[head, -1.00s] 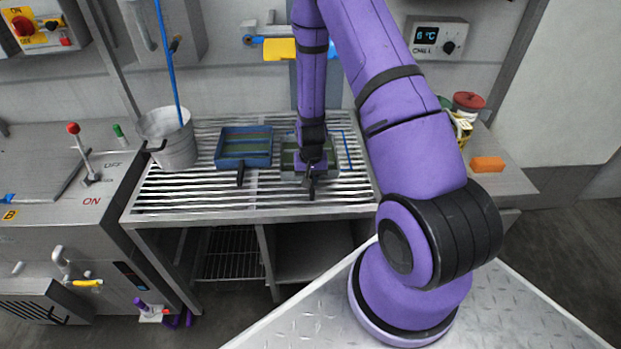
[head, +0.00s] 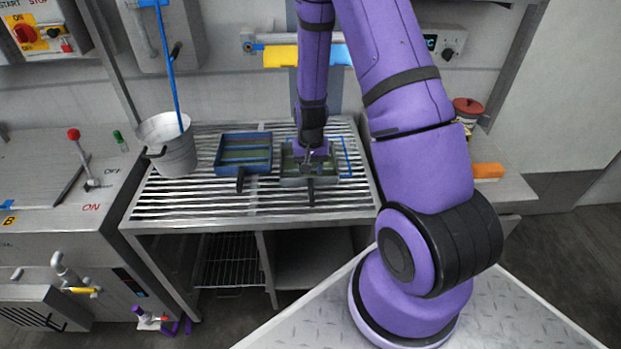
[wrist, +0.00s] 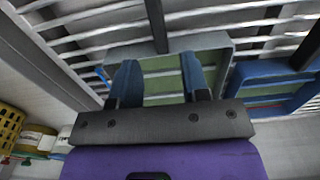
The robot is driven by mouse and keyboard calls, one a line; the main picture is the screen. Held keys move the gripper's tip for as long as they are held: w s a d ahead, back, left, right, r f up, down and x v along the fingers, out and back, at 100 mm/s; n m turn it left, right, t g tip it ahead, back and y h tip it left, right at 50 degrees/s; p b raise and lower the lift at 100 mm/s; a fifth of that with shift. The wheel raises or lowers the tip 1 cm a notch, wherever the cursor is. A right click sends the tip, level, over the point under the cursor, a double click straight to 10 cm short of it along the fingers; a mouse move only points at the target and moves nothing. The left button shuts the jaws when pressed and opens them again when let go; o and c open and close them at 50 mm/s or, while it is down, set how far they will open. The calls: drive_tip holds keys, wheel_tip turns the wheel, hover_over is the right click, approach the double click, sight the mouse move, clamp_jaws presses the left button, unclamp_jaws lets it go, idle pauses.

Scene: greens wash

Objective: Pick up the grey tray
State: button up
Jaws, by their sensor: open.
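The grey tray (head: 295,180) sits on the slatted rack, with a green inside and a dark handle (head: 310,192) pointing to the front. It also shows in the wrist view (wrist: 216,41), with its handle (wrist: 156,22) running away from my gripper. My gripper (head: 308,160) is over the tray, partly hiding it. In the wrist view the two blue fingers (wrist: 160,72) are spread apart with nothing gripped between them, in front of the tray's green inside. I cannot tell whether they touch the tray.
A blue tray (head: 222,166) with a dark handle sits just left of the grey tray. A metal bucket (head: 172,155) with a blue stick stands at the rack's left end. An orange block (head: 487,171) lies on the counter at right. The slatted rack's (head: 200,205) front strip is clear.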

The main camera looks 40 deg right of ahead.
drive_tip(key=s+a+r+n+t, duration=0.15)
drive_tip(key=a+r, duration=0.25)
drive_tip(key=r, duration=1)
drive_tip(key=s+a+r+n+t, duration=0.1)
drive_tip(key=s+a+r+n, duration=0.15)
drive_tip(key=r, duration=1.05)
drive_tip(key=s+a+r+n+t, duration=0.1)
drive_tip(key=s+a+r, duration=0.2)
drive_tip(key=s+r, duration=0.4)
drive_tip(key=s+a+r+n+t, duration=0.1)
drive_tip(key=s+a+r, duration=0.2)
drive_tip(key=s+r, duration=0.4)
drive_tip(key=s, duration=0.3)
drive_tip(key=shift+s+n+t, duration=0.3)
drive_tip(key=shift+s+t, duration=0.05)
drive_tip(key=shift+o, duration=0.5)
drive_tip(key=shift+s, duration=0.2)
drive_tip(key=m+g, duration=0.5)
drive_tip(key=m, duration=0.1)
hover_over(310, 182)
wheel_tip(310, 182, down, 37)
drive_tip(key=shift+s+a+f+m, duration=0.1)
drive_tip(key=shift+s+f+m, duration=0.2)
drive_tip(key=shift+f, duration=0.35)
drive_tip(key=shift+w+f, duration=0.2)
drive_tip(key=shift+f, duration=5)
